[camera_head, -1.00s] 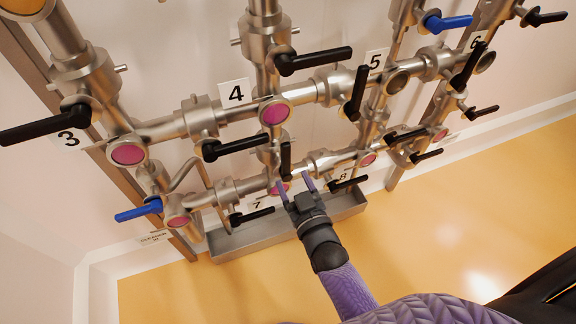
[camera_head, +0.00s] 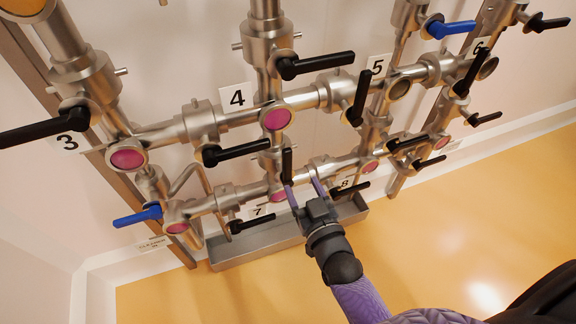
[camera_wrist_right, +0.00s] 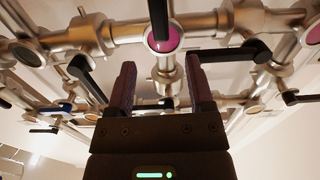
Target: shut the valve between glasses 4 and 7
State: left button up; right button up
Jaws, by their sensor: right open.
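The valve between glasses 4 and 7 has a black lever (camera_head: 287,166), which points along the short upright pipe. Pink glass 4 (camera_head: 276,118) is above it and pink glass 7 (camera_head: 277,190) is below, partly hidden by a finger. My right gripper (camera_head: 304,188) is open and empty, just below and right of the lever, its fingers pointing up at the pipes. In the right wrist view, the two fingers (camera_wrist_right: 162,82) stand apart below a pink glass, with a black lever (camera_wrist_right: 159,18) above between them. I cannot tell whether anything touches. My left gripper is out of view.
Other black levers stick out close by, left of glass 4's pipe (camera_head: 236,151), by label 7 (camera_head: 252,219) and by label 8 (camera_head: 347,190). A metal trough (camera_head: 255,246) runs beneath. The yellow floor (camera_head: 440,230) is clear.

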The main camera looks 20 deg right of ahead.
aim_at(289, 159)
jog(key=w+b, duration=0.2)
jog(key=w, duration=0.6)
jog(key=shift+w+a+r, duration=0.1)
jog(key=shift+w+a, duration=0.05)
jog(key=shift+w, duration=0.7)
grip_shut()
dwell(0.4)
